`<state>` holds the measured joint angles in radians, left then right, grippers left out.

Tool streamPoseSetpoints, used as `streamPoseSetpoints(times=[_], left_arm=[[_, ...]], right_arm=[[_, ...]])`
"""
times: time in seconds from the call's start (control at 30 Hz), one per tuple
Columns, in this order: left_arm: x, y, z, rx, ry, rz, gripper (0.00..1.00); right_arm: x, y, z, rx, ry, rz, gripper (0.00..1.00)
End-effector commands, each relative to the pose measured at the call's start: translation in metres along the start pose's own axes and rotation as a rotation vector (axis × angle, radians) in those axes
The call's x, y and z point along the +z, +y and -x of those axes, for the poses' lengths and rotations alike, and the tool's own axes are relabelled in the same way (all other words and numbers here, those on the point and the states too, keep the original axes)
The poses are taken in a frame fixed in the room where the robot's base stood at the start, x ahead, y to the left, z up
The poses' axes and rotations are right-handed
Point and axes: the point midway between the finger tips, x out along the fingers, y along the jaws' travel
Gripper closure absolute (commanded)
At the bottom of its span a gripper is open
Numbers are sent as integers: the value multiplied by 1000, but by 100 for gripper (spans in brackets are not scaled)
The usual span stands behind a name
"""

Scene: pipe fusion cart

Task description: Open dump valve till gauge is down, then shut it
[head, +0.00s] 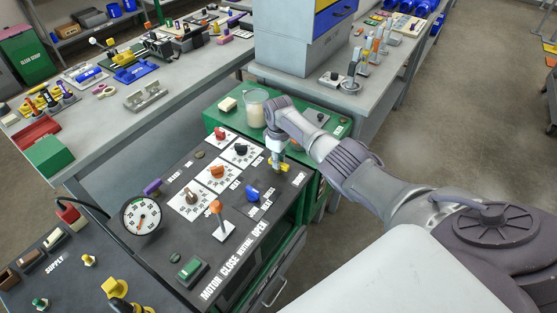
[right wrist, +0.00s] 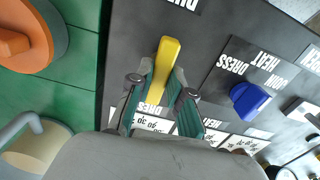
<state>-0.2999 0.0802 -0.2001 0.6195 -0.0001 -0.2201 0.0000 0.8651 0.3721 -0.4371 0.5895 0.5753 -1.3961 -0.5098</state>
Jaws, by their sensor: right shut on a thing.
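The yellow valve handle (head: 284,168) stands on the dark panel of the cart, at its far right corner. It also shows in the right wrist view (right wrist: 168,56), beside a partly cut-off label that seems to read DUMP. My right gripper (head: 276,163) reaches down onto it from above. In the right wrist view, its green-padded fingers (right wrist: 161,84) are closed on the sides of the handle's lower part. The round white gauge (head: 141,216) stands at the panel's left edge; its needle is too small to read surely. My left gripper is out of view.
Close by on the panel are a blue knob (head: 252,193), an orange-topped lever (head: 218,214) and several dial knobs. A beaker (head: 256,107) stands on the green surface behind. The supply panel (head: 48,278) with several fittings lies at the front left.

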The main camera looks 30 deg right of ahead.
Motion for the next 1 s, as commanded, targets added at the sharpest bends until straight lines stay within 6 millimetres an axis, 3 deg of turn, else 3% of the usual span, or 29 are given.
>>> streamPoseSetpoints(times=[0.03, 0.07, 0.2, 0.5, 0.67, 1.0], left_arm=[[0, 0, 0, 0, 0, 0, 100], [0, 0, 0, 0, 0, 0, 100], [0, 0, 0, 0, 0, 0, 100], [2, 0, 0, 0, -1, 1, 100], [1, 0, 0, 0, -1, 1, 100], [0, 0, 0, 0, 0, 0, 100]], right_arm=[[0, 1, 1, 2, 1, 0, 100], [0, 1, 1, 2, 1, 0, 78], [0, 1, 1, 2, 1, 1, 56], [0, 0, 1, 1, 1, 1, 56], [-1, 1, 12, 1, 3, 1, 56], [-1, 1, 81, 3, 5, 1, 56]])
